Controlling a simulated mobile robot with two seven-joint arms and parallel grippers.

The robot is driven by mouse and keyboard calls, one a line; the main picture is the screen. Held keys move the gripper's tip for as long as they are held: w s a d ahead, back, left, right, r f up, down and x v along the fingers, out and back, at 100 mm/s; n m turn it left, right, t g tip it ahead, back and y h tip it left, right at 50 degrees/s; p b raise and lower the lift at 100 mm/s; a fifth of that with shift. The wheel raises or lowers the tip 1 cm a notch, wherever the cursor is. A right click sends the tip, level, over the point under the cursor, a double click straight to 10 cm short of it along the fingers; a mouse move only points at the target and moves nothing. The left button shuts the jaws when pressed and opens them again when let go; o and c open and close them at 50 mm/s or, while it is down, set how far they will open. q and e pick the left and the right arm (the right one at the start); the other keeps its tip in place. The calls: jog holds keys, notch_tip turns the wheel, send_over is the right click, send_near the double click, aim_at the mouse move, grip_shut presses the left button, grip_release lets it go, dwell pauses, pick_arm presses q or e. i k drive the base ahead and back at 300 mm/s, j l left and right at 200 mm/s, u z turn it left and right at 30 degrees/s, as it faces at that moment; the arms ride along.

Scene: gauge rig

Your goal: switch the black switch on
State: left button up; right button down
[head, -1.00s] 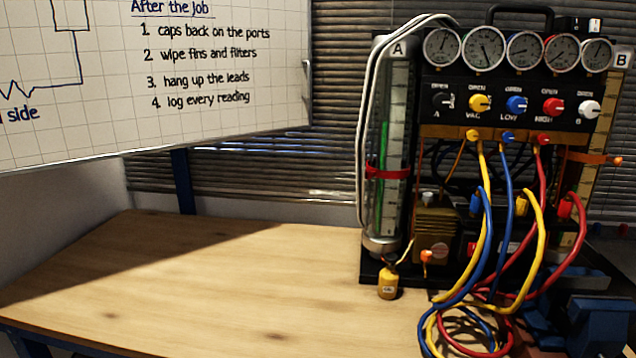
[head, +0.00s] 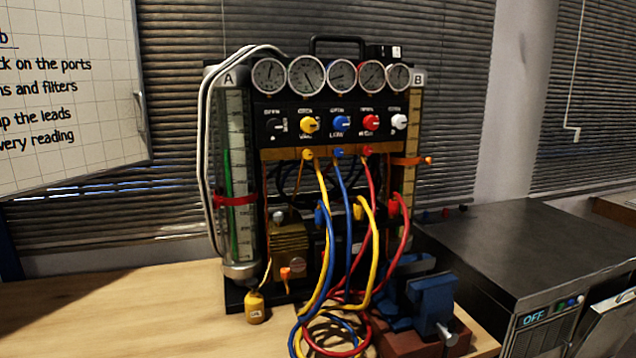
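A dark grey-black machine (head: 520,240) stands at the right of the rig. Its front has a small display (head: 533,318) reading OFF. A row of small coloured controls (head: 570,302) sits beside the display, too small to tell apart fully. The gauge rig (head: 330,130) also has a black knob (head: 276,127) at the left of its knob row and a small black box (head: 383,52) with a white face on top. I cannot tell which of these is the black switch. Neither of my grippers is in view.
Yellow, blue and red hoses (head: 350,220) hang from the rig and coil on the wooden bench (head: 120,310). A blue vise (head: 432,300) stands between rig and machine. A yellow weight (head: 254,308) hangs at the rig's front left. The bench's left part is clear.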

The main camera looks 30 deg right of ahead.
aim_at(382, 50)
jog(key=z, duration=1.4)
jog(key=u, duration=2.15)
jog(key=k+l, duration=1.1)
